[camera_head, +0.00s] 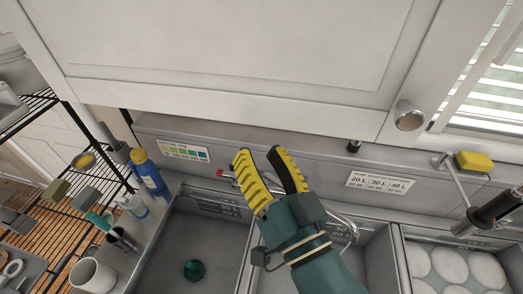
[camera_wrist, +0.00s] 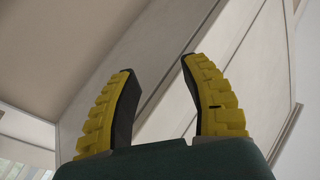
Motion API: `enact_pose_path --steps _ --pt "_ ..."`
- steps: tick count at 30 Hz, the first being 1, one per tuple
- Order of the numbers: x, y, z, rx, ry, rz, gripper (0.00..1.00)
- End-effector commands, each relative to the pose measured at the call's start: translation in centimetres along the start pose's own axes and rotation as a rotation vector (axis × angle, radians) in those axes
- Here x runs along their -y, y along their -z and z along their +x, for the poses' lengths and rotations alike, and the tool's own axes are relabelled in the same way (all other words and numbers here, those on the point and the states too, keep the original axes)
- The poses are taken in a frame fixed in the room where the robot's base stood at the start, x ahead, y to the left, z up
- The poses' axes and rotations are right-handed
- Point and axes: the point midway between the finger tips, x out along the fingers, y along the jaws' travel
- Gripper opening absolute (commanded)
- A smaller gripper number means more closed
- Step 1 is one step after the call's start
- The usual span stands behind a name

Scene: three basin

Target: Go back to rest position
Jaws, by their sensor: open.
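My gripper (camera_head: 269,172) is raised in front of the back wall, above the divider area between the basins. Its two yellow and black fingers are apart with nothing between them. The fingers also show in the wrist view (camera_wrist: 158,85), spread and empty, with pale cabinet panels beyond them. My dark green wrist and forearm hide part of the middle basin (camera_head: 375,265).
The left basin (camera_head: 165,240) holds a small teal object (camera_head: 194,270). The right basin holds several white plates (camera_head: 450,266). A blue bottle (camera_head: 146,170) and white mug (camera_head: 92,275) stand left. A cabinet (camera_head: 230,45) hangs above; a yellow sponge (camera_head: 473,161) is at right.

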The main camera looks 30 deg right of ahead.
Motion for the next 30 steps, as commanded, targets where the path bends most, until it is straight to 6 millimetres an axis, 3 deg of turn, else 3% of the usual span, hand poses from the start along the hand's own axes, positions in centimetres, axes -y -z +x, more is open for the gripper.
enact_pose_path --steps 13,17,20,22,23,24,25,27,30 --pt "0.0 -0.1 0.0 0.0 0.001 0.002 0.46" --pt "4.4 0.5 1.1 -0.016 0.092 0.003 0.46" --pt "9.1 2.8 0.9 -0.077 0.154 -0.063 0.46" --pt "11.5 5.2 -0.2 -0.143 0.151 -0.18 0.46" --pt "11.6 6.4 -1.0 -0.173 0.121 -0.256 0.46" --pt "10.2 7.1 -2.0 -0.184 0.049 -0.368 0.46" --pt "10.1 7.2 -1.8 -0.169 0.033 -0.419 0.46" --pt "11.4 10.3 -1.1 -0.17 0.039 -0.402 0.46" --pt "12.5 12.9 -0.5 -0.17 0.04 -0.395 0.46"
